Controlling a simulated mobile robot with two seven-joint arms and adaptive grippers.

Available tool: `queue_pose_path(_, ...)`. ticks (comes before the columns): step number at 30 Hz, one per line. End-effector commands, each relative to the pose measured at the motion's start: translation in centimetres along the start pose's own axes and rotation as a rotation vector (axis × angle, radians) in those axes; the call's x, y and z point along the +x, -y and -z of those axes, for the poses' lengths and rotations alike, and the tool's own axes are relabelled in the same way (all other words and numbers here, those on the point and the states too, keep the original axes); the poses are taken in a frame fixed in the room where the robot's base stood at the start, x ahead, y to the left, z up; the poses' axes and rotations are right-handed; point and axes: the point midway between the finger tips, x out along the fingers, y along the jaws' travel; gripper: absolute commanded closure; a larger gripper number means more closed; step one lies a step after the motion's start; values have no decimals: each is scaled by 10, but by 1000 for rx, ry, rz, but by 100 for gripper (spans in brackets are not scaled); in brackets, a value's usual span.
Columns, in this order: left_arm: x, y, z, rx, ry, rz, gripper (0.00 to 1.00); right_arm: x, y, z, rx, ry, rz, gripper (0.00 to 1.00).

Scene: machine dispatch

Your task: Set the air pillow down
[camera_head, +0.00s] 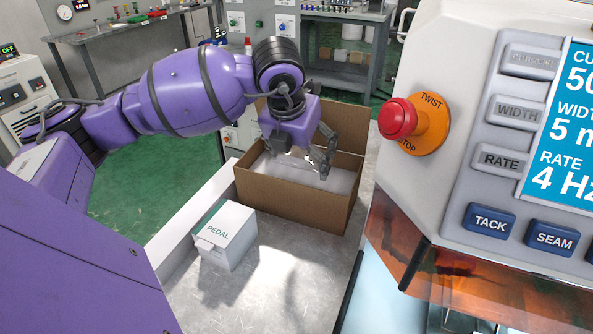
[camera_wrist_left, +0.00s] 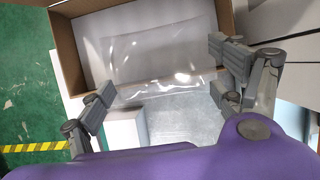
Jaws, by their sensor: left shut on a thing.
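The air pillow (camera_head: 342,181) is clear and shiny, and shows as a pale patch in the mouth of an open brown cardboard box (camera_head: 295,205). My left gripper (camera_head: 306,163) is over the box, pointing down, shut on the pillow. In the left wrist view the see-through pillow (camera_wrist_left: 150,88) spans between the two fingers of the left gripper (camera_wrist_left: 165,92), with the cardboard box (camera_wrist_left: 67,50) around and behind it. Whether the pillow touches the box floor I cannot tell. My right gripper is not in view.
A white carton marked PEDAL (camera_head: 225,237) stands in front of the cardboard box on the grey table (camera_head: 285,285). A machine with a red stop button (camera_head: 397,118) and a control panel stands close on the right. The table's front part is bare.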

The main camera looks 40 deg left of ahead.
Motion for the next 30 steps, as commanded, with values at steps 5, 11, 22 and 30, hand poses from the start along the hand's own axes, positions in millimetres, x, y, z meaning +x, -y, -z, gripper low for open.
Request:
queue_pose_path(5, 40, -16, -14, -3, -3, 1, 27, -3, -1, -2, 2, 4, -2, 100)
queue_pose_path(11, 65, -24, -20, 0, -1, 1, 27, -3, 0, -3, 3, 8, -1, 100)
queue_pose_path(22, 103, -29, -13, 1, -3, 1, 27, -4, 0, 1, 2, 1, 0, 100)
queue_pose_path(30, 107, -29, -12, 2, 1, 2, 27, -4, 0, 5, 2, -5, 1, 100)
